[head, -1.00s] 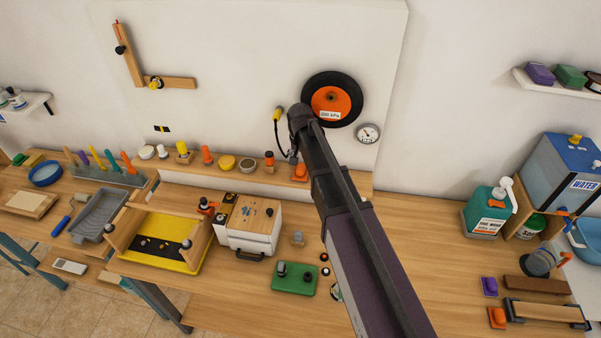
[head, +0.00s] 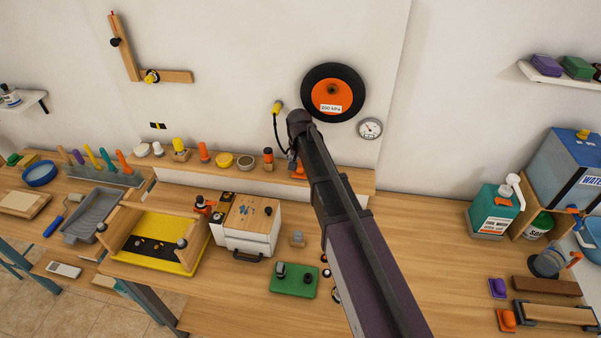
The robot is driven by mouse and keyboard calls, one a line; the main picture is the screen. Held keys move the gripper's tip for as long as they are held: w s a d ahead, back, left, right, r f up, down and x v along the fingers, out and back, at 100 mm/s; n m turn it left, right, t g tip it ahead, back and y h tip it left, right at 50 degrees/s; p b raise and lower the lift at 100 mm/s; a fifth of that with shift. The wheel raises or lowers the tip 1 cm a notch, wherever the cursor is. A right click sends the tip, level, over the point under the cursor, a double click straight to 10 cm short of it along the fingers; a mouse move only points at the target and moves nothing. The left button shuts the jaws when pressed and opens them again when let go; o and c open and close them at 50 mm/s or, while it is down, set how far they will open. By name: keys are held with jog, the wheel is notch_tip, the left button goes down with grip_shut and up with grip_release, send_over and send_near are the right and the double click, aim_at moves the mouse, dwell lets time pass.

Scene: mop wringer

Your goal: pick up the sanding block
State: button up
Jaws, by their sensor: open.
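I cannot tell for sure which thing is the sanding block. At the lower right of the bench lie a long dark brown block (head: 546,287), a small purple block with a knob (head: 497,288), a small orange block with a knob (head: 506,320) and a wooden bar in a dark frame (head: 553,314). My arm rises from the bottom centre toward the back wall, well to the left of these blocks. My gripper is not visible; the arm's far end hides that area.
Left of my arm stand a white box with a wooden top (head: 249,231), a green board (head: 293,281) and a yellow tray (head: 160,249). A teal pump bottle (head: 490,214) and a water tank (head: 570,170) stand at right. Bare bench lies between arm and bottle.

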dwell(0.6)
grip_shut()
